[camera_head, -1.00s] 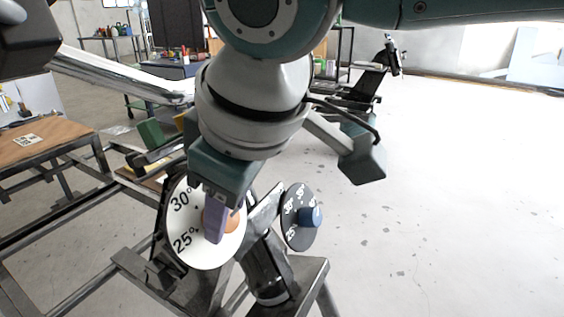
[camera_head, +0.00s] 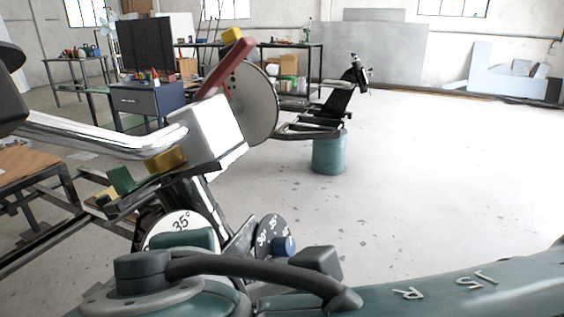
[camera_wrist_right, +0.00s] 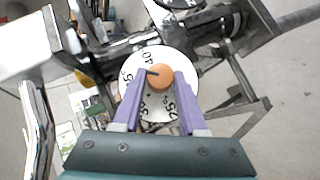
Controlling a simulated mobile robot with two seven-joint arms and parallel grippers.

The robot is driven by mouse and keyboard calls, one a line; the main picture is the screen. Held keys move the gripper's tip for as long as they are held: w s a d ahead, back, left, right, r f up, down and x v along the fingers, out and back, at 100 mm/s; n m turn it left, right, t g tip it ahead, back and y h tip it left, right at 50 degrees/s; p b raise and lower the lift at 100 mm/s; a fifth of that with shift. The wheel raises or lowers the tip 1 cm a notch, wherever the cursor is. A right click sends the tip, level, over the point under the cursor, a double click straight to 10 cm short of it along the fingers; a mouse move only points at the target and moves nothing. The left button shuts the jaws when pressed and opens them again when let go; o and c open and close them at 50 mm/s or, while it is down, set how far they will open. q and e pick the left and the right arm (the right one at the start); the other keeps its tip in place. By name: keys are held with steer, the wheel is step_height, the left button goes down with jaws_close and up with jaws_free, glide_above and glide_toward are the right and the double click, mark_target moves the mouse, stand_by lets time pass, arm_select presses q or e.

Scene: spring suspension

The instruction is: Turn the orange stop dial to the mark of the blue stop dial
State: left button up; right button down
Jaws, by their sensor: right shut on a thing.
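The orange stop dial (camera_wrist_right: 160,82) is a round knob on a white disc (camera_wrist_right: 190,62) with degree numbers. A short dark pointer on the knob points left, near the 35 mark. My right gripper (camera_wrist_right: 159,79) is shut on the orange dial, one purple finger on each side. In the head view the white disc (camera_head: 172,222) shows 35° at its top; my right arm hides the orange dial. The blue stop dial (camera_head: 284,246) sits on a dark disc (camera_head: 266,232) to the right, partly covered below; I cannot read its setting. My left gripper is not visible.
A machine with a white box (camera_head: 212,130), a red lever (camera_head: 225,70) and a large grey disc (camera_head: 256,105) stands behind the dials. A metal tube (camera_head: 90,135) runs at left. A teal cylinder stand (camera_head: 329,153) is farther back. The floor at right is clear.

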steer(key=shift+f+n+t+y, duration=0.15)
steer(key=shift+n+t+y, duration=0.15)
steer(key=shift+n+t, duration=0.3)
steer(key=shift+c, duration=2.2)
jaws_free()
steer(key=p+v, duration=0.9)
steer(key=v, duration=0.1)
